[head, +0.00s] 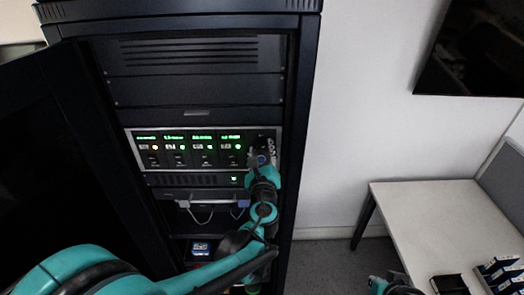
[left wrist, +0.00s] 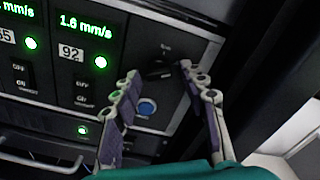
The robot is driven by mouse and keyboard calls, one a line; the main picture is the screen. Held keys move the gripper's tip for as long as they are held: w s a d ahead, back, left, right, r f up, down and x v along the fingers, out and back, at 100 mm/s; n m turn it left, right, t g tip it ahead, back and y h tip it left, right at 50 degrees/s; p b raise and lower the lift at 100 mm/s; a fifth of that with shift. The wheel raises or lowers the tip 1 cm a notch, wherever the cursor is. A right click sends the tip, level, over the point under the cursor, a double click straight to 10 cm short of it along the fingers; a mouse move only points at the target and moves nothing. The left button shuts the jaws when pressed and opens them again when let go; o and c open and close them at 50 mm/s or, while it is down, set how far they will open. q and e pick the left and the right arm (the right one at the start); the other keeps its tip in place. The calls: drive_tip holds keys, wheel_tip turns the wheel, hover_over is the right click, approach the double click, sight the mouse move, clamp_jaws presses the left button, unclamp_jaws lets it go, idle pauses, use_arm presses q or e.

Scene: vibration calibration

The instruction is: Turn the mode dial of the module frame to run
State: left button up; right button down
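The module frame (head: 193,160) is a grey panel in the rack with several modules with green readouts. At its right end is the mode dial, a dark knob (left wrist: 160,71) with small lettering above it, too small to read surely. A blue button (left wrist: 147,107) sits below the dial. My left gripper (left wrist: 158,76) is open, its fingers on either side of the dial; I cannot tell whether they touch it. In the head view the left gripper (head: 262,158) covers the dial. My right gripper (head: 392,285) shows only partly at the bottom edge; its fingers are unclear.
The black rack cabinet (head: 303,100) has its door (head: 50,150) open at the left. Its right post stands close to my left gripper. Cables and a lower unit lie beneath the frame. A white table (head: 440,215) with blue-and-white boxes (head: 500,272) stands at the right.

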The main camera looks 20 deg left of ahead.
use_arm(q)
clamp_jaws()
drive_tip(key=shift+n, duration=0.3)
drive_tip(key=n+b, duration=0.1)
drive_tip(key=n, duration=0.1)
drive_tip(key=shift+n, duration=0.4)
drive_tip(key=n+b, duration=0.1)
drive_tip(key=n, duration=0.1)
drive_tip(key=shift+n, duration=0.4)
drive_tip(key=n+b, duration=0.1)
drive_tip(key=n, duration=0.4)
drive_tip(key=shift+d+r+n, duration=0.1)
drive_tip(key=shift+r+n, duration=0.05)
drive_tip(key=shift+n, duration=0.15)
drive_tip(key=shift+o, duration=1.2)
unclamp_jaws()
